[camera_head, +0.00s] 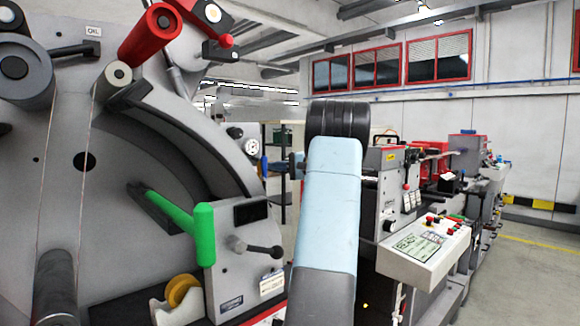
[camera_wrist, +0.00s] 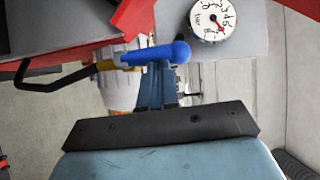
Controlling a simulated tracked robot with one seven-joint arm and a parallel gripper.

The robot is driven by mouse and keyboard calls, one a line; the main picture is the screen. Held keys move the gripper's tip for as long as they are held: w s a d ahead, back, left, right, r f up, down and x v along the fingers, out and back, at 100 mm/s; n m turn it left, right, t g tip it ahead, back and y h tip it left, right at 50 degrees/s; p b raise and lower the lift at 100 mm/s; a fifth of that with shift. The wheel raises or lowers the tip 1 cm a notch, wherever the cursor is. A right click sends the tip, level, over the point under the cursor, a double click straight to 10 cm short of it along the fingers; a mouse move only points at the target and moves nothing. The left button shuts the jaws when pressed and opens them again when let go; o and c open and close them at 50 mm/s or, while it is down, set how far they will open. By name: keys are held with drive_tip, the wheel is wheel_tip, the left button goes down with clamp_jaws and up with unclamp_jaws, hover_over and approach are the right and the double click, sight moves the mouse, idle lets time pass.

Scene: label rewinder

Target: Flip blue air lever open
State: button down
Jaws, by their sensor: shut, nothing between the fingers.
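The blue air lever (camera_wrist: 158,53) lies across the upper middle of the wrist view, its rounded end to the right and its other end at a brass-coloured fitting (camera_wrist: 118,61). A small blue shape that looks like the lever (camera_head: 252,147) shows in the head view below the gauge. My gripper (camera_wrist: 155,72) is shut and empty, its blue-grey fingers reaching up to the lever's lower edge. I cannot tell whether they touch it. In the head view my gripper (camera_head: 272,166) points left towards the lever, partly hidden by my arm.
A round pressure gauge (camera_wrist: 213,22) sits right of the lever, close to it. A red part (camera_wrist: 132,20) is just above it, and a black bent hose (camera_wrist: 62,76) runs left from the fitting. In the head view a green handle (camera_head: 204,232) stands on the machine at the left.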

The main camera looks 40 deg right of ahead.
drive_tip(key=w+d+v, duration=0.1)
drive_tip(key=d+v, duration=0.1)
drive_tip(key=v, duration=1)
drive_tip(key=shift+d+f, duration=0.3)
drive_tip(key=shift+d, duration=0.15)
drive_tip(key=shift+s, duration=0.1)
